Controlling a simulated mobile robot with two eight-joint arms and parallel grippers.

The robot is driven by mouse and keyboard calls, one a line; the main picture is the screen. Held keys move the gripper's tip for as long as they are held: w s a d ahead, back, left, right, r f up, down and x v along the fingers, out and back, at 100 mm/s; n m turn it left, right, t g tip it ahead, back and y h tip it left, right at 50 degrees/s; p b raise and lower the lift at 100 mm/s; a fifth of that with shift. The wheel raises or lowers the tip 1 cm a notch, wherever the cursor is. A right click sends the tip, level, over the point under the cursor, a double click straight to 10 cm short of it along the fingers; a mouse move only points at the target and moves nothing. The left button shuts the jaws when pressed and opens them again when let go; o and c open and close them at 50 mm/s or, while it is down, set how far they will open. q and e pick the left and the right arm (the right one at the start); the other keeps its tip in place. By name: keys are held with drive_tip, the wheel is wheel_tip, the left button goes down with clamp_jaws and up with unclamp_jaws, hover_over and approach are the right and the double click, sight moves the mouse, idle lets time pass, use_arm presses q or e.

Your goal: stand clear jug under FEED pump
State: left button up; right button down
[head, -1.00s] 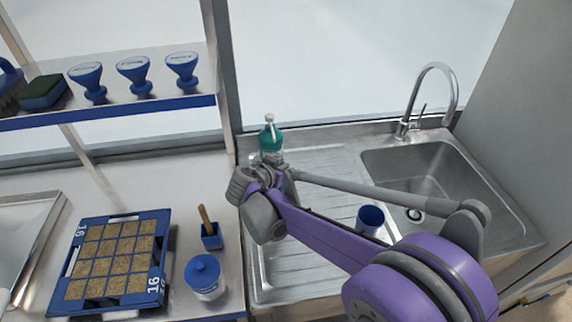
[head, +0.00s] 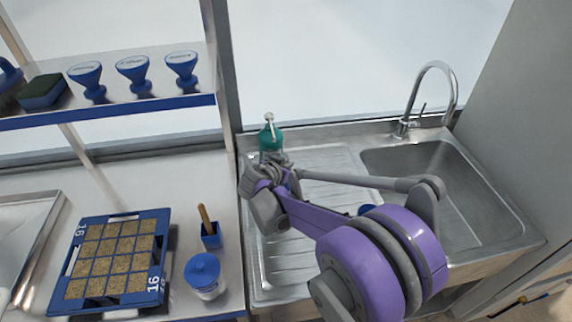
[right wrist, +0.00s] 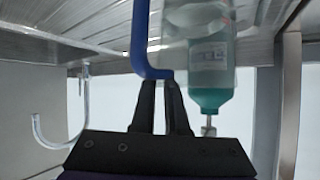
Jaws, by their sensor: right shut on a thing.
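The teal pump bottle (head: 270,139) with a pale spout stands at the back left of the steel drainer. It also shows upside down in the right wrist view (right wrist: 211,75), its label too blurred to read. My right gripper (head: 274,162) is just in front of the bottle in the head view. In the right wrist view its fingers (right wrist: 160,82) are shut on a blue handle (right wrist: 140,42), which I take to be the clear jug's. The jug's see-through body is hard to make out, and my wrist hides it in the head view. My left gripper is not in view.
A blue cup (head: 367,210) on the drainer is mostly hidden by my arm. The sink (head: 440,160) and tap (head: 455,85) are at right. On the left bench are a seed tray (head: 160,270), a white tub with blue lid (head: 204,270) and a blue brush holder (head: 211,238).

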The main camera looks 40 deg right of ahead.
drive_tip(key=shift+f, duration=0.15)
drive_tip(key=c, duration=0.9)
unclamp_jaws()
drive_tip(key=v, duration=1.2)
drive_tip(key=s+a+f+n+y, duration=0.3)
drive_tip(key=s+a+n, duration=0.1)
drive_tip(key=s, duration=0.2)
drive_tip(key=s+a+f+n+y, duration=0.3)
drive_tip(key=s+a+n, duration=0.1)
drive_tip(key=s+a, duration=0.1)
drive_tip(key=s+a+f+n+y, duration=0.3)
drive_tip(key=s+a+n+y, duration=0.1)
drive_tip(key=s, duration=0.3)
drive_tip(key=shift+s+a+p, duration=0.15)
drive_tip(key=shift+a+p, duration=0.15)
drive_tip(key=shift+a, duration=0.45)
drive_tip(key=shift+s+a+f+n, duration=0.15)
drive_tip(key=shift+s+a+n, duration=0.1)
drive_tip(key=shift+a+n, duration=0.2)
